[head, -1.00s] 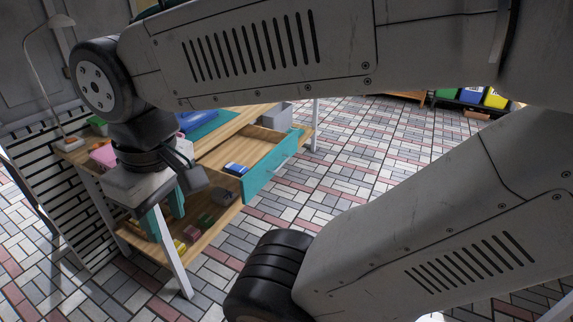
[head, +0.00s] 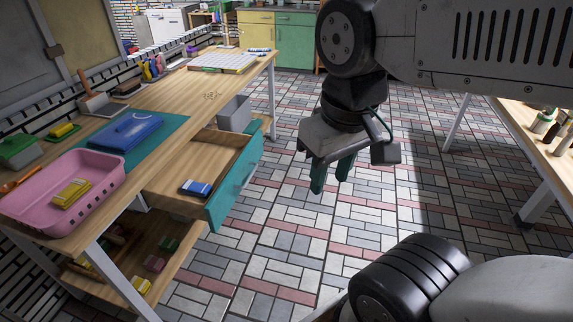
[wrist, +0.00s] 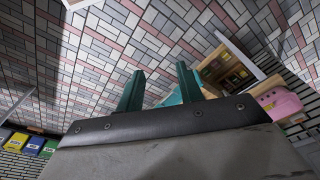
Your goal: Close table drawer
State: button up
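The table drawer (head: 236,185) is pulled out from under the wooden table (head: 185,85). It has a teal front with a handle, and a blue and white box (head: 196,188) lies inside it. My gripper (head: 331,178) hangs over the floor to the right of the drawer front, apart from it, with teal fingers pointing down. In the wrist view, my gripper (wrist: 160,85) shows two spread fingers with nothing between them. Part of the teal drawer front shows behind the right finger in that view.
A grey bin (head: 235,113) stands beyond the drawer. Another table (head: 535,130) is at the right. The tiled floor between them is clear.

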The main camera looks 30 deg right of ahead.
aim_at(227, 162)
jog(key=z, duration=0.1)
jog(key=i, duration=1)
